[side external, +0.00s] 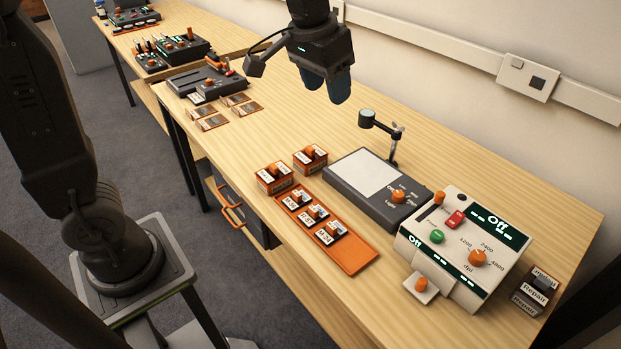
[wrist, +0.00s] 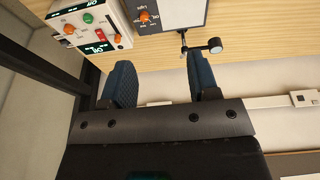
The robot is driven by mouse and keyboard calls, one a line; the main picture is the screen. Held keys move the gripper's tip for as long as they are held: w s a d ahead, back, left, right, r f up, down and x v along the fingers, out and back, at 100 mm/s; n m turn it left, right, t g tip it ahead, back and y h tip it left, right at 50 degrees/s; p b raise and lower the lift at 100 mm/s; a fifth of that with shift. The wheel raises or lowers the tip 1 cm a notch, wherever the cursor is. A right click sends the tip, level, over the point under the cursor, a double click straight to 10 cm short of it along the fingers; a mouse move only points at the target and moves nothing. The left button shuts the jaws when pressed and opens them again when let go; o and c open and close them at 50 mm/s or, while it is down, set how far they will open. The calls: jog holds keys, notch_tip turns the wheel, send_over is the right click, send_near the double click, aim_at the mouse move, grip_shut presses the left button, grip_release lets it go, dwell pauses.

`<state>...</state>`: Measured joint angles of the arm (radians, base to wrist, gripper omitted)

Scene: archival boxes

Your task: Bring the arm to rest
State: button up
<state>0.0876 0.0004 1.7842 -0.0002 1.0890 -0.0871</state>
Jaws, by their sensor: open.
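My gripper (side external: 326,88) hangs above the back part of the wooden table, pointing down, with nothing between its fingers. In the wrist view my gripper (wrist: 160,85) shows its two dark blue fingers spread wide apart and empty. The fingers are clear of the table top and apart from every object. My arm comes in from the top of the side view.
Below stand a light pad (side external: 366,178), a small stand with a round head (side external: 367,118), a scanner (side external: 464,249) reading "Off", an orange tray (side external: 345,253) with labelled boxes, two orange boxes (side external: 272,178) and a Repair box (side external: 536,291). A wall rail (side external: 440,48) runs behind.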

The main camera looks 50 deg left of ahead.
jog(key=s+a+f+t, duration=0.1)
jog(key=s+f, duration=0.1)
jog(key=s, duration=0.7)
jog(key=s+a+f+t, duration=0.1)
jog(key=s+a+f, duration=0.1)
jog(key=s, duration=0.7)
jog(key=shift+s+a+t, duration=0.15)
jog(key=shift+a+t, duration=0.05)
jog(key=shift+t, duration=0.1)
